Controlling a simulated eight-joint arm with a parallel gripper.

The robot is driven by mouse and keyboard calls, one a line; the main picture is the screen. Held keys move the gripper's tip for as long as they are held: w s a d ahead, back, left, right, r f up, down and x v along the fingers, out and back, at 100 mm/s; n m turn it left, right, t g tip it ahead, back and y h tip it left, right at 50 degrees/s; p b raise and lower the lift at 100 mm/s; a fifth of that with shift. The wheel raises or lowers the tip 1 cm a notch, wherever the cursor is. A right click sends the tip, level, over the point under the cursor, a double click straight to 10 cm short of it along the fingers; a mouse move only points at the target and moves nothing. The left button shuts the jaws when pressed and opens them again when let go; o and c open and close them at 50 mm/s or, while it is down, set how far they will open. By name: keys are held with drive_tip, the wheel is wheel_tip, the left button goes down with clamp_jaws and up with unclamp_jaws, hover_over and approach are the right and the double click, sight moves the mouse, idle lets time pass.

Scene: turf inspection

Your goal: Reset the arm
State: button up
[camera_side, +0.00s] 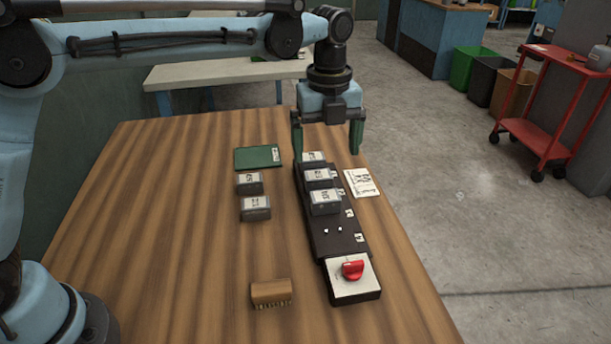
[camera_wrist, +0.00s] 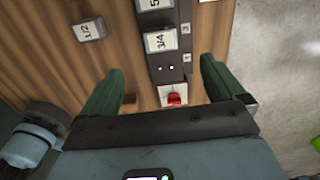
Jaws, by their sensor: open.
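My gripper (camera_side: 327,146) hangs above the far end of the long black rack (camera_side: 330,243), its two green fingers spread apart with nothing between them. The wrist view also shows my gripper (camera_wrist: 160,78) open, with the rack running between its fingers. Several dark blocks with white labels sit on the rack, including one marked 3/4 (camera_wrist: 160,42). Two similar blocks stand loose on the table, the farther one (camera_side: 250,183) and the nearer one (camera_side: 255,208). A red knob (camera_side: 352,269) sits on a white-topped box at the rack's near end.
The wooden table (camera_side: 190,260) is clear at left and front. A wooden brush (camera_side: 271,292) lies near the front. A green board (camera_side: 257,157) and a white paper card (camera_side: 362,183) lie beside the rack. A red cart (camera_side: 536,135) stands on the floor beyond.

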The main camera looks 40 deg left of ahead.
drive_tip(key=s+a+n+t, duration=0.3)
drive_tip(key=s+a+n, duration=0.5)
drive_tip(key=n, duration=0.5)
drive_tip(key=s+a+f+n+t, duration=0.1)
drive_tip(key=s+a+n+t, duration=0.3)
drive_tip(key=s+a+n, duration=0.4)
drive_tip(key=s+n, duration=0.1)
drive_tip(key=n, duration=0.4)
drive_tip(key=shift+s+f+n, duration=0.3)
drive_tip(key=shift+s+n, duration=0.05)
drive_tip(key=shift+n, duration=0.05)
